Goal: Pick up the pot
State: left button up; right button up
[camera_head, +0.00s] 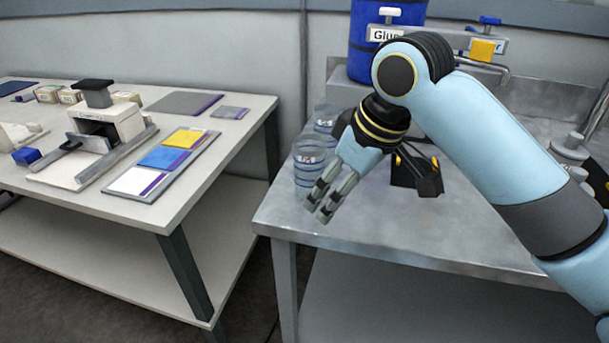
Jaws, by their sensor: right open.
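A clear pot with blue bands (308,167) stands near the left edge of the grey metal bench (390,237). A second similar clear pot (324,119) stands just behind it, partly hidden by my gripper. My right gripper (319,203) reaches in from the right, points down and left, and is open and empty. Its fingers overlap the right side of the front pot in the picture. I cannot tell whether they touch it. My left gripper is not in view.
A blue drum labelled Glue (365,50) and a tap with a yellow part (482,50) are behind my arm. A dark object (418,173) shows right of the gripper. A white table (215,180) at left bears a press (105,120) and coloured cards (160,158).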

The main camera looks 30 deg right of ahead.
aim_at(303, 158)
jog(key=shift+n+y, duration=0.3)
jog(key=shift+n, duration=0.3)
jog(key=w+r, duration=0.2)
jog(key=w+d+r, duration=0.1)
jog(key=w+r, duration=0.2)
jog(key=w+d+r, duration=0.1)
jog(key=w+r, duration=0.2)
jog(key=shift+d+r, duration=0.2)
jog(key=shift+d, duration=0.05)
jog(key=x, duration=1)
jog(key=shift+w+a+f, duration=0.1)
jog(key=shift+w+f, duration=0.05)
jog(key=shift+f, duration=0.05)
jog(key=c, duration=1.3)
